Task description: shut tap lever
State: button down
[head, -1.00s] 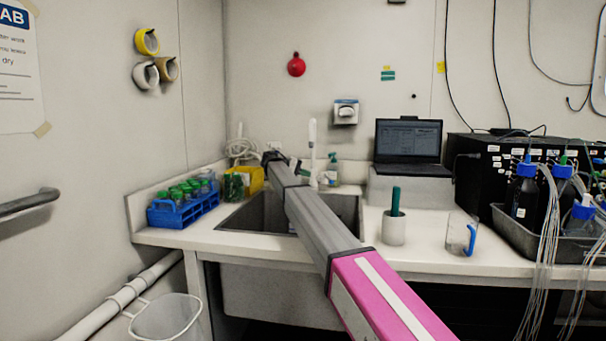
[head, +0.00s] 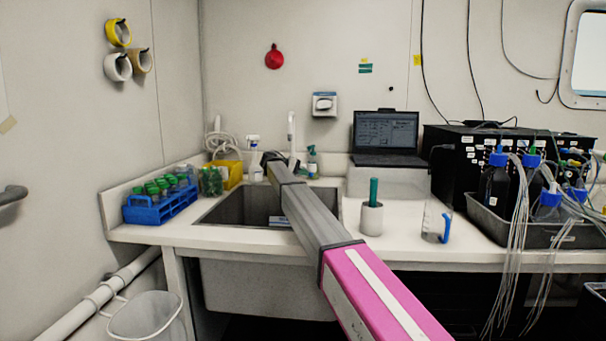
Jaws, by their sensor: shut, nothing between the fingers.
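The tap (head: 291,133) is a white upright spout behind the sink (head: 232,208). I cannot make out its lever, and its base is hidden behind the end of my arm. My gripper (head: 270,158) is a small dark shape at the far end of my arm, over the back of the sink, just left of the tap's lower part. It is shut and holds nothing. I cannot tell whether it touches the tap.
A blue rack (head: 160,208) of green-capped tubes and a yellow box (head: 232,172) stand left of the sink. A spray bottle (head: 312,163) is right of the tap. A grey holder (head: 371,219), a jug (head: 437,222) and a laptop (head: 386,135) are further right.

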jog(key=shift+d, duration=0.1)
jog(key=shift+w+d+n+t+y, duration=0.2)
jog(key=shift+d+n+t, duration=0.15)
jog(key=shift+d, duration=0.5)
jog(key=shift+w+d+n+t+y, duration=0.15)
jog(key=shift+d+n+t, duration=0.2)
jog(key=shift+d, duration=0.5)
